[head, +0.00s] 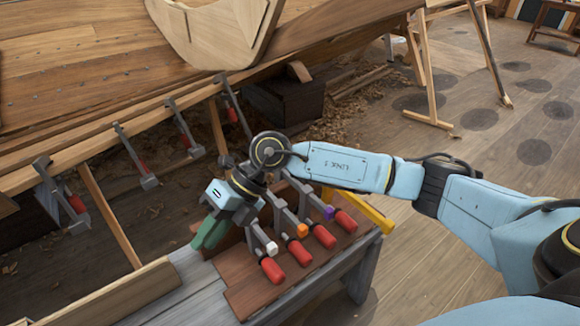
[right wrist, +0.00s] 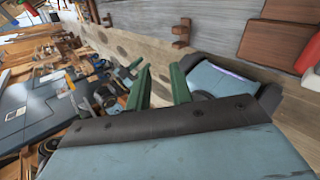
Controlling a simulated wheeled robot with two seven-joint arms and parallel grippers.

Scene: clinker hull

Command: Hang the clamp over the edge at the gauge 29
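My right gripper (head: 211,232), with green fingers, is just left of these clamps. In the right wrist view its fingers (right wrist: 160,86) stand apart with nothing between them. Several other clamps hang along the hull's plank edge, such as a left one (head: 60,196) and a middle one (head: 136,157). I cannot make out a gauge marked 29. My left gripper is out of view.
The wooden hull (head: 75,75) fills the upper left, with a light wooden piece (head: 215,32) against it. A grey bench (head: 190,290) carries the board. A dark block (head: 285,98) and shavings lie under the hull. A wooden trestle (head: 428,75) stands behind; the floor at right is open.

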